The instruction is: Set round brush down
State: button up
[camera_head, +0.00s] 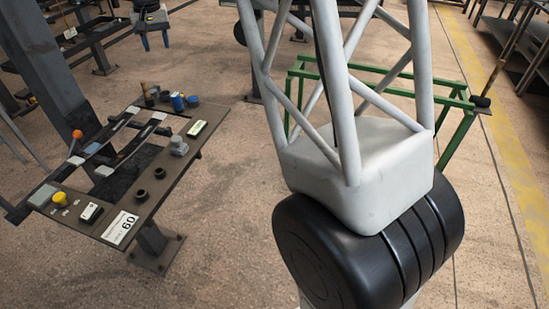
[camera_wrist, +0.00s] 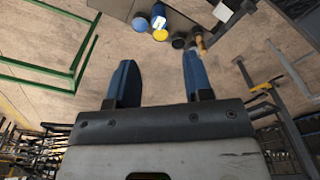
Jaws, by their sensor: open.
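What looks like the round brush (camera_head: 147,94), with a brown handle and a dark lower part, stands roughly upright at the far edge of the dark workbench (camera_head: 165,195) in the head view. In the wrist view the brush (camera_wrist: 200,43) shows just beyond the tip of the right finger, apart from the space between the fingers. My gripper (camera_wrist: 159,58) has two blue fingers spread wide, with nothing between them. Whether the right finger touches the brush cannot be told. My gripper is not visible in the head view.
Blue containers (camera_head: 178,102) stand beside the brush, and a yellow round item (camera_wrist: 160,35) shows near it in the wrist view. A grey post (camera_head: 45,60) rises left of the bench. A green frame (camera_head: 455,130) stands at right.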

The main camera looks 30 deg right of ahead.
jog(key=s+d+r, duration=0.2)
jog(key=s+d, duration=0.2)
jog(key=s, duration=0.9)
jog(key=s+d+r, duration=0.1)
jog(key=s+d, duration=0.3)
jog(key=s, duration=0.8)
jog(key=s+d+f, duration=0.1)
jog(key=s+f, duration=0.2)
jog(key=s, duration=0.6)
jog(key=s+d+f+t, duration=0.1)
jog(key=s+f, duration=0.2)
jog(key=s, duration=0.6)
jog(key=s+d+f, duration=0.2)
jog(key=s, duration=0.7)
jog(key=shift+s+f+n+t, duration=0.25)
jog(key=shift+f+n+t, duration=0.15)
